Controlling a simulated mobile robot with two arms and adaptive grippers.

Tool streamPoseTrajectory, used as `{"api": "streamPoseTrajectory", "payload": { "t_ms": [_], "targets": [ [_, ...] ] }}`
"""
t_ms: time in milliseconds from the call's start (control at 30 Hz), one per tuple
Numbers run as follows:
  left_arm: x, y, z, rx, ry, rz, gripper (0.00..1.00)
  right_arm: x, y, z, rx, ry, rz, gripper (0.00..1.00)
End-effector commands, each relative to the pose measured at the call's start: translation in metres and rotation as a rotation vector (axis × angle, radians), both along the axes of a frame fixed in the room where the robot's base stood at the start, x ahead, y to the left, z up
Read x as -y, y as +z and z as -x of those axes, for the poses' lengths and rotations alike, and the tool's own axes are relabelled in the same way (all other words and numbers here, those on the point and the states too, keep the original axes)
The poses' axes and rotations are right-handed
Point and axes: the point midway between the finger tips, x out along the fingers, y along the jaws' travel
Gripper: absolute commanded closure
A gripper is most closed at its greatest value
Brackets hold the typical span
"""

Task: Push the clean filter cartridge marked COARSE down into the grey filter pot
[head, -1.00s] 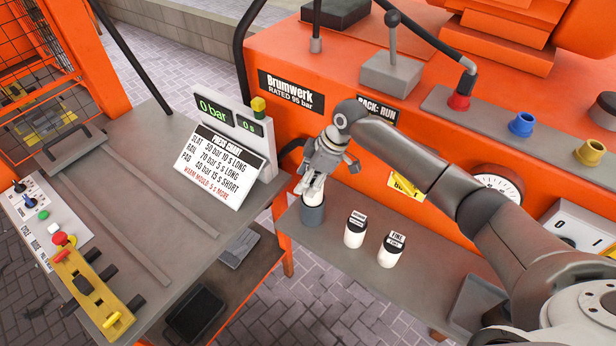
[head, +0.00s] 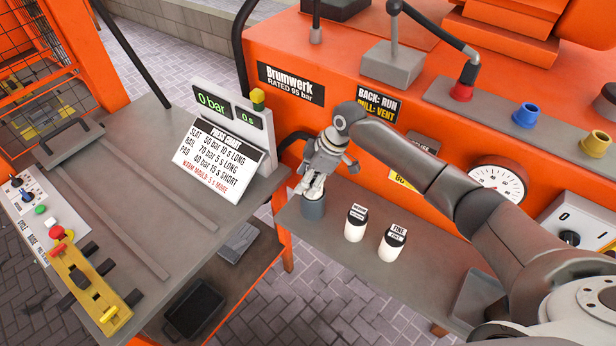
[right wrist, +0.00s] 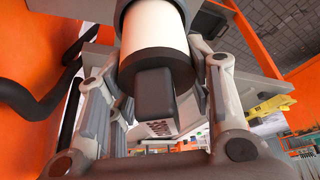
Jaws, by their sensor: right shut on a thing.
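The grey filter pot (head: 313,208) stands at the left end of the grey shelf under the orange machine. My right gripper (head: 314,186) is directly above it, pointing down. In the right wrist view the gripper (right wrist: 160,85) is shut on a white cartridge (right wrist: 155,28) with a dark cap and block-shaped grip. The cartridge's far end reaches the rim of the grey pot (right wrist: 128,8) and appears to be partly inside it. Its depth there is hard to tell. No COARSE marking is readable on it. My left gripper is in neither view.
Two more white cartridges with black tops stand right of the pot: one with a small unreadable label (head: 355,223), one marked FINE (head: 392,243). A press table (head: 130,190) with a sign board (head: 218,160) is at left. Open shelf lies in front of the cartridges.

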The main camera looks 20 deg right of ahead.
Motion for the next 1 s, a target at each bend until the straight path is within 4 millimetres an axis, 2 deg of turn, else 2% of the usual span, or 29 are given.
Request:
{"api": "streamPoseTrajectory", "payload": {
  "t_ms": [233,1000],
  "targets": [
    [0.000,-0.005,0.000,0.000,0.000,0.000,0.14,0.000,-0.008,0.000,0.000,0.000,-0.001,1.00],
    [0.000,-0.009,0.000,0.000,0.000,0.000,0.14,0.000,-0.015,0.000,0.000,0.000,0.000,1.00]
  ]
}}
